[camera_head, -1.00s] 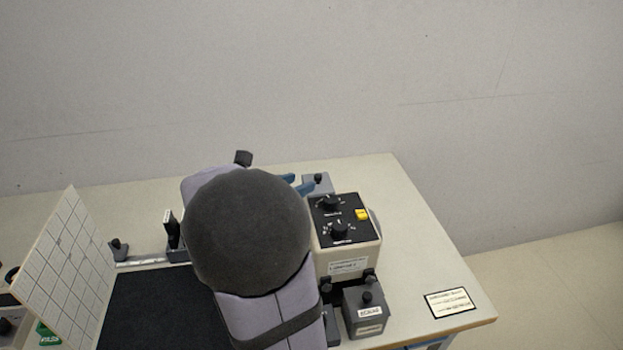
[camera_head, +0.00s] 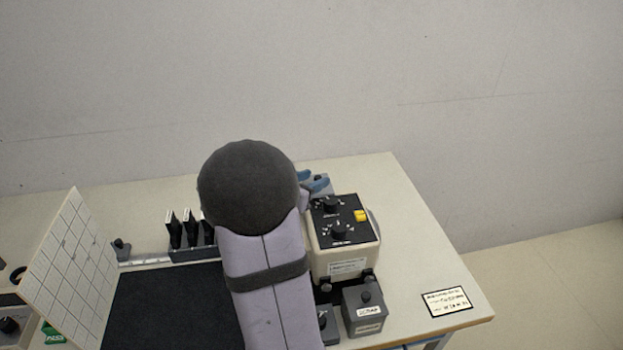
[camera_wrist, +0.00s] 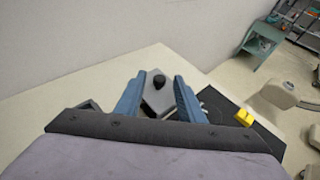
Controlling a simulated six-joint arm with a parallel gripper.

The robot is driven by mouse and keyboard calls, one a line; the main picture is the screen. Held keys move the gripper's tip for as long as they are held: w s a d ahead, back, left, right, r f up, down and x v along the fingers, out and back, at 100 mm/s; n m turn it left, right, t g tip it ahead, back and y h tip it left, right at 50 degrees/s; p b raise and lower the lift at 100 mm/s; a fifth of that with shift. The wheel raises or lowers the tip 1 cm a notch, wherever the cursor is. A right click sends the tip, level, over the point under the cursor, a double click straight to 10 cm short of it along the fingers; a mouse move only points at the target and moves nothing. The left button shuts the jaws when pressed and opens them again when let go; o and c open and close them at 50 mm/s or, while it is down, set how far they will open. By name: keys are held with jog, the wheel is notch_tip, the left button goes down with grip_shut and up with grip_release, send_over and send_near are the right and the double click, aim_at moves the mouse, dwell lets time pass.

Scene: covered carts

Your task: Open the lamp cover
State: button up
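A grey lid-like block with a black knob (camera_wrist: 158,82), probably the lamp cover, lies ahead of my gripper (camera_wrist: 157,86) in the wrist view. In the head view, part of the grey block (camera_head: 325,190) shows at the back of the beige control box (camera_head: 345,262). My gripper's two blue fingers are apart, with the knob seen between them and nothing visibly held. I cannot tell how far the fingertips are from the knob. In the head view my arm hides most of the gripper, and only its blue fingers show beside the grey block.
The beige box has black dials and a yellow switch (camera_head: 361,216). A small grey box with a knob (camera_head: 364,312) stands in front of it. A slide rack (camera_head: 190,253), black mat (camera_head: 165,310) and tilted white grid panel (camera_head: 70,265) are at left. The table's right side is mostly clear.

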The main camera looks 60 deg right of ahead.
grip_shut()
jog(key=s+d+b, duration=0.4)
jog(key=s+d, duration=0.1)
jog(key=shift+s+d+f, duration=0.1)
jog(key=shift+s+d, duration=0.05)
jog(key=shift+s, duration=0.05)
jog(key=shift+s+d, duration=0.25)
grip_release()
